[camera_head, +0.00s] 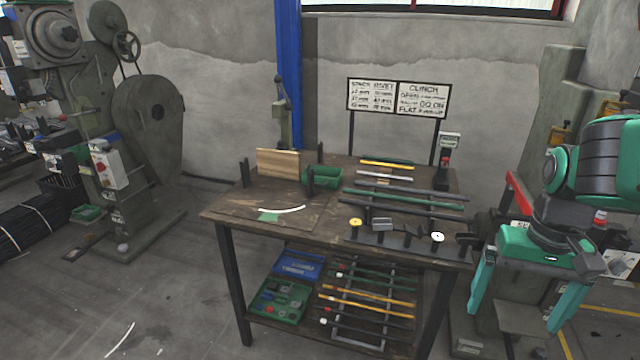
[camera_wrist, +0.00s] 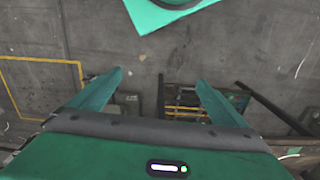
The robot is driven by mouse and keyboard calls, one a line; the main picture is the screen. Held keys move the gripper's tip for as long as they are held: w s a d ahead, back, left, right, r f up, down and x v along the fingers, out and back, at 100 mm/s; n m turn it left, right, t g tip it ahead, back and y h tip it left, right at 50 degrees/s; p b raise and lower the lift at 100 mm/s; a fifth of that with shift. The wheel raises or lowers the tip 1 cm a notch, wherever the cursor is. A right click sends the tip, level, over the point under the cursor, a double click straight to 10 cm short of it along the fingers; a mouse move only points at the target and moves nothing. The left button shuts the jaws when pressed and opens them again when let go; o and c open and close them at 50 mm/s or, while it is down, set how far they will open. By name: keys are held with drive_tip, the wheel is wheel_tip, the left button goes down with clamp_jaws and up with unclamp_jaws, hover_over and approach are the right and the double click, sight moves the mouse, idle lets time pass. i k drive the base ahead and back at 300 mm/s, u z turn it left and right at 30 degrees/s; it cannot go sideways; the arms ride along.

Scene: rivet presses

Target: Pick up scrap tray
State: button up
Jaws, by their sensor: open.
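My gripper (camera_head: 522,300) is at the right of the head view, with two teal fingers spread wide and pointing down. It is open and empty, right of the table. In the wrist view, my gripper (camera_wrist: 160,84) shows the fingers apart with nothing between them, above the floor and part of a rack. No tray is clearly marked as the scrap tray. Another green tray (camera_head: 275,306), holding small parts, lies on the lower shelf. A small green tray (camera_head: 88,213) is by the left press.
The wooden table (camera_head: 285,226) carries several rods and a dark fixture strip along its front right. A blue bin (camera_head: 297,265) and racked rods fill the lower shelf. A green press (camera_head: 145,130) stands at left. The floor (camera_head: 165,300) in front-left is mostly clear.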

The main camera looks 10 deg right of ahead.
sight(321, 179)
drive_tip(key=k, duration=0.6)
drive_tip(key=u, duration=0.3)
drive_tip(key=i, duration=2)
drive_tip(key=z, duration=0.55)
